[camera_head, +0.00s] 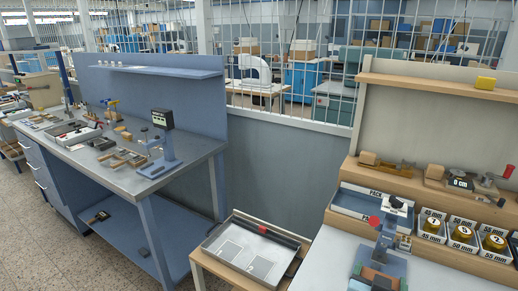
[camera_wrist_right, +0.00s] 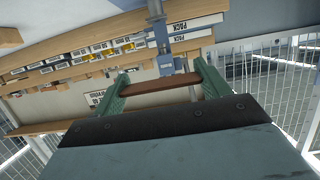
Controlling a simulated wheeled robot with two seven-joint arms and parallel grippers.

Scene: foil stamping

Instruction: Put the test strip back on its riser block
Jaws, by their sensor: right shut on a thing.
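My right gripper (camera_head: 380,281) is at the bottom of the head view, low in front of a blue stamping press (camera_head: 385,262). In the right wrist view its two green fingers (camera_wrist_right: 160,88) are shut on a brown strip (camera_wrist_right: 162,84), held crosswise between the fingertips. The strip, which looks like the test strip, shows small and partly hidden in the head view. I cannot pick out the riser block in either view. The press has a red knob (camera_head: 374,221) and a grey post. My left gripper is not in view.
A blue tray marked PACK (camera_head: 347,202) stands behind the press, and several boxes of gold discs (camera_head: 464,233) stand to its right. A wooden shelf (camera_head: 425,187) runs above them. The white worktop (camera_head: 325,262) is bare left of the press. A low tray (camera_head: 228,268) stands further left.

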